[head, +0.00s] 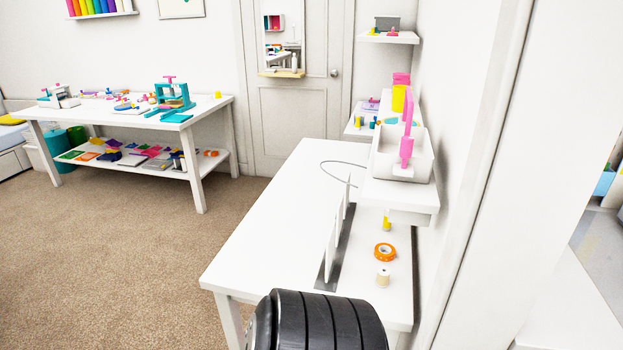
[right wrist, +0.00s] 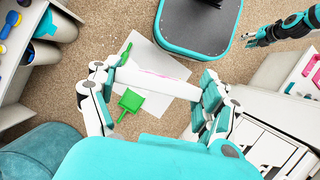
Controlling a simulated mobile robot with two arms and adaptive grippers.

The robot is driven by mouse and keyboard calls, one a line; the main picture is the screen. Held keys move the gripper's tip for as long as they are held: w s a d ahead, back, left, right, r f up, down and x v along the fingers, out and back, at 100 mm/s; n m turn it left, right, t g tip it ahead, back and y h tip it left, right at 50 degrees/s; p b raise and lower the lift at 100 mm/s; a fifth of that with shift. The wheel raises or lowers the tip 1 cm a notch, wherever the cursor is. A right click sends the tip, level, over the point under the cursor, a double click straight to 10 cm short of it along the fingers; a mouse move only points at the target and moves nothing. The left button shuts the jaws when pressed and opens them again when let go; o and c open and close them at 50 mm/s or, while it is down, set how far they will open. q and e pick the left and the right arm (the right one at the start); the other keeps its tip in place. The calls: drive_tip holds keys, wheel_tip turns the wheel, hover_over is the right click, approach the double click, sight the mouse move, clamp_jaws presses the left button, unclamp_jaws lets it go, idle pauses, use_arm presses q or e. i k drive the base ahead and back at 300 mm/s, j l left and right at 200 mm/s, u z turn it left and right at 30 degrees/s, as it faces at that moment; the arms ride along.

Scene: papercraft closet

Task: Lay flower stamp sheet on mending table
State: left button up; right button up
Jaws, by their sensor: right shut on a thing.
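In the right wrist view, my right gripper (right wrist: 152,88) is shut on a thin white sheet with faint pink marks (right wrist: 150,77), likely the flower stamp sheet. It is seen nearly edge-on, so its printed face is mostly hidden. The sheet is held above the floor, clear of any table. In the head view, a long white table (head: 260,240) stands in front, likely the mending table. Its left part is bare. An arm end at the right wrist view's top right seems to be my left gripper (right wrist: 264,36); its jaws are unclear.
An orange tape roll (head: 385,251) and a thread spool (head: 383,277) lie on the front table's right side, beyond upright white dividers (head: 336,230). A shelf bin (head: 402,166) overhangs it. Another table (head: 130,108) stands far left. A green tool (right wrist: 131,101) shows below my right gripper.

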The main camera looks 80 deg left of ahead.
sight(322, 188)
drive_tip(key=k+j+u, duration=0.3)
drive_tip(key=k+j, duration=0.2)
drive_tip(key=k+j+u, duration=0.15)
drive_tip(key=j, duration=0.3)
drive_tip(key=k+j+u, duration=0.3)
drive_tip(key=k+j, duration=0.15)
drive_tip(key=j, duration=0.3)
drive_tip(key=k+j+u, duration=0.15)
drive_tip(key=j, duration=0.25)
drive_tip(key=k+j+u, duration=0.15)
drive_tip(key=j, duration=0.3)
